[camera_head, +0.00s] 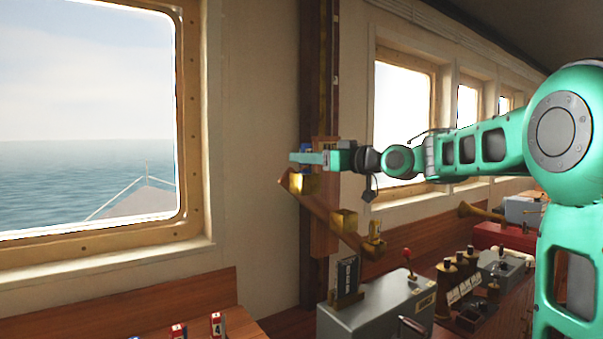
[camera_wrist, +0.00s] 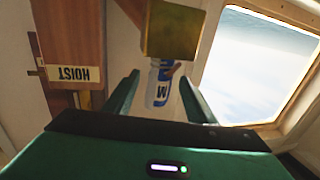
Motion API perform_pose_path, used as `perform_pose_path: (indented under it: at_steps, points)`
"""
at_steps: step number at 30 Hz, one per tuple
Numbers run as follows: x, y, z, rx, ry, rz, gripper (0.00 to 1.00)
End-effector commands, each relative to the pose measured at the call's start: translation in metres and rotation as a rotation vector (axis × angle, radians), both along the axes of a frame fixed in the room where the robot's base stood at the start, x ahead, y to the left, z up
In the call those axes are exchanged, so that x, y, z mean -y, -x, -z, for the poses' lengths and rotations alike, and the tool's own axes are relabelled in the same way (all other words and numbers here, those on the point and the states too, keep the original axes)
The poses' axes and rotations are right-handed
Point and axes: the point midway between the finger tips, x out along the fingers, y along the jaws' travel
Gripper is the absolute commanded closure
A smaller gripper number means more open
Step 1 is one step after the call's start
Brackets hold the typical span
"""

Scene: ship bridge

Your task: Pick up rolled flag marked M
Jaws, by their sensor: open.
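The rolled flag marked M (camera_wrist: 159,88) is white and blue and shows in the wrist view at the mouth of my gripper (camera_wrist: 158,88). My gripper is open, with one finger on each side of the flag and visible gaps between. The flag's end meets a brass holder (camera_wrist: 172,30), which hides the rest of it. A small blue part of a flag (camera_head: 305,147) shows just above my fingers there.
A wooden panel with a HOIST label (camera_wrist: 68,74) stands beside the flag. Small numbered flags (camera_head: 216,324) stand at the lower left. A grey box (camera_head: 378,306) stands below on the right.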

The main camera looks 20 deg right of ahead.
Motion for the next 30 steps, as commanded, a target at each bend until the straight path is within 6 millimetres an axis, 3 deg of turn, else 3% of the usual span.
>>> perform_pose_path:
  at_steps: [4,12,18,26,30]
  points:
    - [-0.007,-0.011,0.0,0.0,0.0,0.0,0.49]
    - [-0.007,-0.013,0.0,0.0,0.0,0.001,0.52]
    - [-0.007,-0.012,0.0,0.0,0.0,0.001,0.95]
    - [-0.007,-0.012,-0.001,0.001,0.0,0.0,0.95]
    - [-0.009,-0.012,-0.011,0.003,0.002,-0.001,0.95]
